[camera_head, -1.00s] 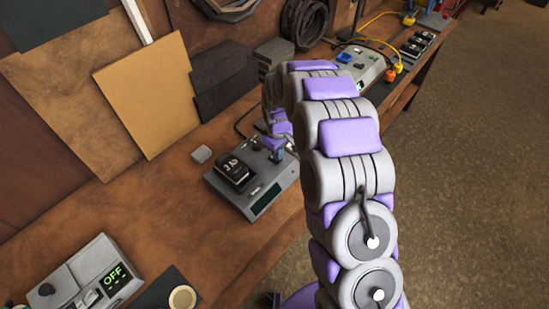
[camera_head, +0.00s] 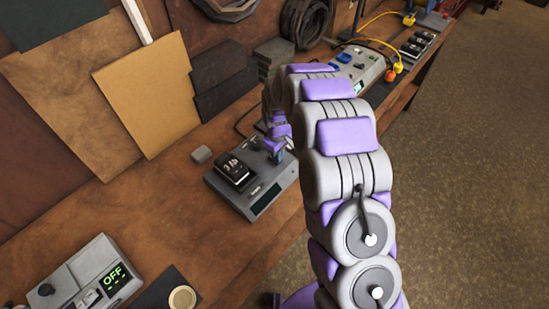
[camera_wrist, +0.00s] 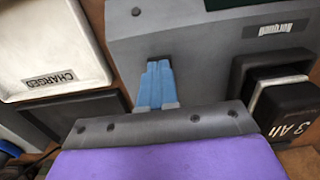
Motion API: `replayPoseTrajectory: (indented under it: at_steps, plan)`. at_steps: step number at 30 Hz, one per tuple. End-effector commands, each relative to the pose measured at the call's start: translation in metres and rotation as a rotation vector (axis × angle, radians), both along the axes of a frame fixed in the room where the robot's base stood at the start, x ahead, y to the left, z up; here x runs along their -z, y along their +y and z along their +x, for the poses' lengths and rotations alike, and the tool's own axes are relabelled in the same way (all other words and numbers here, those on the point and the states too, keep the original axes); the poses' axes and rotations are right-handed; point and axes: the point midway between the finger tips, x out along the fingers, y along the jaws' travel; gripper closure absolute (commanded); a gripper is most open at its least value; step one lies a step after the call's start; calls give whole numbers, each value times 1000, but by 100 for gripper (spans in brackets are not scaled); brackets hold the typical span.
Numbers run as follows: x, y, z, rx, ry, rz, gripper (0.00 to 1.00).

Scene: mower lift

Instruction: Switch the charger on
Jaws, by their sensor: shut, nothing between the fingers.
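A grey charger (camera_head: 234,205) sits on the workbench with a black battery (camera_head: 235,169) seated on its left part and a dark display on its front. My gripper (camera_head: 274,150) is at the charger's right rear end, partly hidden by my arm. In the wrist view the blue fingers (camera_wrist: 158,68) are together with nothing between them, over the grey charger casing (camera_wrist: 200,40). I cannot tell whether they touch it. A small dark round part (camera_wrist: 136,12) shows on the casing beyond the fingertips. The battery (camera_wrist: 285,112) is at the right there.
A white tray labelled CHARGED (camera_wrist: 45,45) is at the left of the wrist view. More equipment and yellow cables (camera_head: 380,16) are farther along the bench.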

Motion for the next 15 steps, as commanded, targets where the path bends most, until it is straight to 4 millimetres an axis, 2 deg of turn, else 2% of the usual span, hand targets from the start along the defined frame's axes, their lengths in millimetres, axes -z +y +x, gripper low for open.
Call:
replayPoseTrajectory:
  at_steps: [9, 15]
  plan:
    - [5, 0, 0, 0, 1, 0, 100]
    - [1, 0, 1, 0, 1, 0, 100]
